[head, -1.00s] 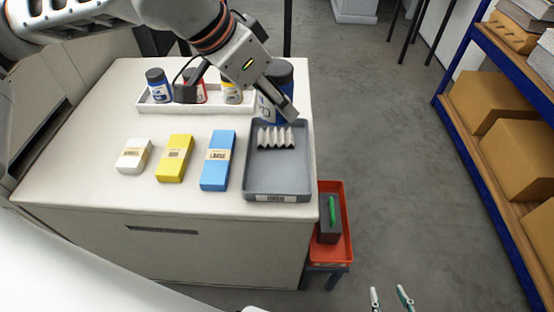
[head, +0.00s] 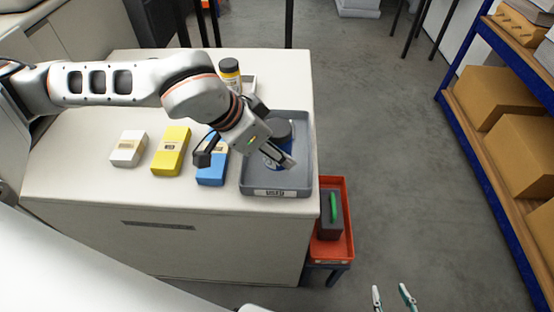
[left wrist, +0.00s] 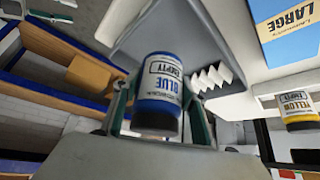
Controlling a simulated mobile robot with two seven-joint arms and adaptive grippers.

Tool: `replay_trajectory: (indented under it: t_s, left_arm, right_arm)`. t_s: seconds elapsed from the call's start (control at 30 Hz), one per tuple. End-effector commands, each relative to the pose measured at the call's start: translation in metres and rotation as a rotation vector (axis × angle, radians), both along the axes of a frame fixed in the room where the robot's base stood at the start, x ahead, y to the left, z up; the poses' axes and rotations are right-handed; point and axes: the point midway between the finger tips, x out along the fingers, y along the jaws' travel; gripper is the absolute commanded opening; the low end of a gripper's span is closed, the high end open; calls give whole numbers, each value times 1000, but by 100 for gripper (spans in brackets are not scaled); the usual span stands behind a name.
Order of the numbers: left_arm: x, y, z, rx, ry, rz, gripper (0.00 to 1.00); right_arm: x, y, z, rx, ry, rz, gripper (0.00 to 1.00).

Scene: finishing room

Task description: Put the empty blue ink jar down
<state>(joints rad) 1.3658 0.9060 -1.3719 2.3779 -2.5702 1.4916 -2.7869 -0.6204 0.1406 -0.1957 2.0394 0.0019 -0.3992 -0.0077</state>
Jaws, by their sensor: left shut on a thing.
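My left gripper (left wrist: 160,118) is shut on the blue jar (left wrist: 163,92), with one finger on each side of it. Its label reads BLUE EMPTY. In the head view the jar (head: 281,132) is over the grey tray (head: 300,180), dark lid up and partly hidden by my gripper. I cannot tell whether it touches the tray floor. The grey tray also shows in the left wrist view (left wrist: 130,42), with a white zigzag piece (left wrist: 210,78) beside the jar. My right gripper (head: 391,292) is open and empty at the bottom edge, away from the table.
White (head: 129,149), yellow (head: 171,151) and blue (head: 212,174) boxes lie left of the tray on the table (head: 75,185). A yellow-labelled jar (head: 230,76) stands behind. A red bin (head: 346,245) sits right of the table, lower down. Shelving (head: 455,110) is at right.

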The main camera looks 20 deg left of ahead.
Motion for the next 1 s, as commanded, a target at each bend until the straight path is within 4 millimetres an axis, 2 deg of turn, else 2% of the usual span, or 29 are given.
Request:
replay_trajectory:
  t_s: [0.3,0.7,0.73,0.8,1.0]
  left_arm:
    - [-1,0,-41,0,5,1,19]
    - [0,0,-45,-1,1,-1,19]
    - [0,0,-45,0,1,-1,44]
    - [0,0,-44,0,0,0,58]
    - [0,0,-44,0,0,0,58]
  right_arm:
    - [-5,-3,-11,-10,15,2,40]
    - [-4,-3,-10,-11,12,1,40]
    - [-4,-3,-10,-11,12,1,40]
    - [-4,-3,-9,-10,11,1,40]
    - [-3,-3,-8,-10,8,1,40]
